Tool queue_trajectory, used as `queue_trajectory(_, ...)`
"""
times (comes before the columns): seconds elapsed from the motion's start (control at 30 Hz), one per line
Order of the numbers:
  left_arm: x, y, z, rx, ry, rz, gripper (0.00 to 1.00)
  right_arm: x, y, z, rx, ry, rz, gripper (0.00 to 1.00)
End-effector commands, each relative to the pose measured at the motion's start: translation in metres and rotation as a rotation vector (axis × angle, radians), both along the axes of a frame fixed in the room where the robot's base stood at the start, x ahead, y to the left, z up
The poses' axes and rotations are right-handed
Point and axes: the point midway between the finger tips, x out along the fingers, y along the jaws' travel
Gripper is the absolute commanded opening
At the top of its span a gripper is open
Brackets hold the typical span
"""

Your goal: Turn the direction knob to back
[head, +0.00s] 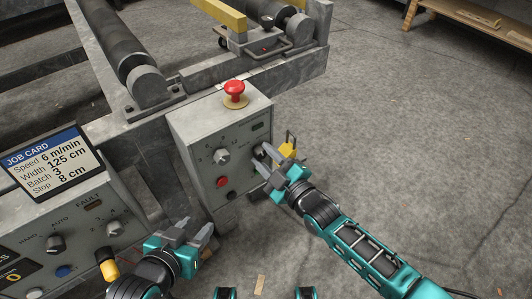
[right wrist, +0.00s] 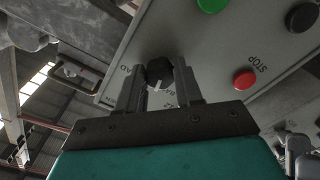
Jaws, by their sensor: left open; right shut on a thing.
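The direction knob (right wrist: 159,72) is a black knob on the grey panel of a control box (head: 207,128). In the right wrist view it sits between the fingers of my right gripper (right wrist: 158,82), which is shut on it. A pale mark shows on the knob near partly hidden lettering; which position it points to I cannot tell. In the head view my right gripper (head: 265,160) reaches the right side of the panel and mostly hides the knob. My left gripper (head: 187,236) is open and empty, in front of and below the box.
A red mushroom button (head: 234,88) tops the box. A numbered dial (head: 222,155) and a red button (head: 222,182) sit left of my right gripper. A second console (head: 60,245) with a job card (head: 50,160) stands at left. The floor at right is open.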

Motion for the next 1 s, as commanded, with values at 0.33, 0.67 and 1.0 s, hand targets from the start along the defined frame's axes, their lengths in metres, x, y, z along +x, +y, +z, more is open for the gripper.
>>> queue_trajectory(0.33, -0.0030, 0.0028, 0.0022, 0.006, 0.004, 0.002, 0.43, -0.0005, -0.0001, 0.0001, -0.197, -0.142, 0.000, 0.05)
queue_trajectory(0.67, -0.0035, 0.0035, 0.0030, 0.007, 0.004, 0.002, 0.43, -0.0003, -0.0008, -0.0006, -0.281, -0.201, 0.000, 0.05)
queue_trajectory(1.0, -0.0036, 0.0038, 0.0026, 0.007, 0.004, 0.003, 0.43, -0.0004, -0.0007, -0.0008, -0.295, -0.211, 0.000, 0.05)
